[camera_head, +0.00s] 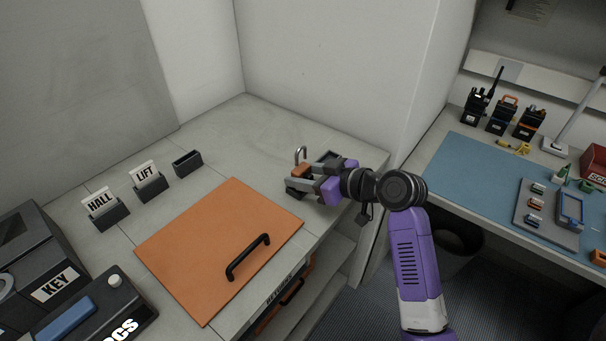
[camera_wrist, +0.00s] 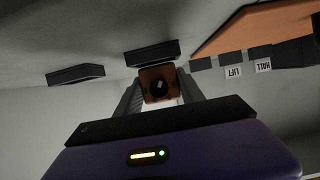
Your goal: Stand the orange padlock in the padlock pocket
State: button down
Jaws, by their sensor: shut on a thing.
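The orange padlock shows in the wrist view (camera_wrist: 148,75), held between both fingers, with a dark round patch on its facing side. In the head view its grey shackle (camera_head: 300,152) stands up beside the fingers, and its body is mostly hidden. My gripper (camera_head: 303,180) is shut on it over the back right of the grey counter; the wrist view shows the same gripper (camera_wrist: 160,94). A dark pocket (camera_wrist: 150,54) lies just beyond the padlock in the wrist view, and another dark pocket (camera_wrist: 75,75) lies to its left. I cannot tell which is the padlock pocket or whether the padlock touches one.
An orange panel (camera_head: 190,240) with a black handle (camera_head: 248,257) lies on the counter. HALL (camera_head: 103,203) and LIFT (camera_head: 147,177) tag holders and an empty dark holder (camera_head: 187,163) stand left. A wall rises behind. Radios (camera_head: 501,116) stand on the right bench.

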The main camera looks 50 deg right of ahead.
jog(key=shift+f+b, duration=0.35)
jog(key=shift+f, duration=0.15)
jog(key=c, duration=0.6)
grip_release()
jog(key=shift+c, duration=0.2)
jog(key=shift+f, duration=0.1)
jog(key=shift+b+v, duration=0.35)
jog(key=shift+v, duration=3.55)
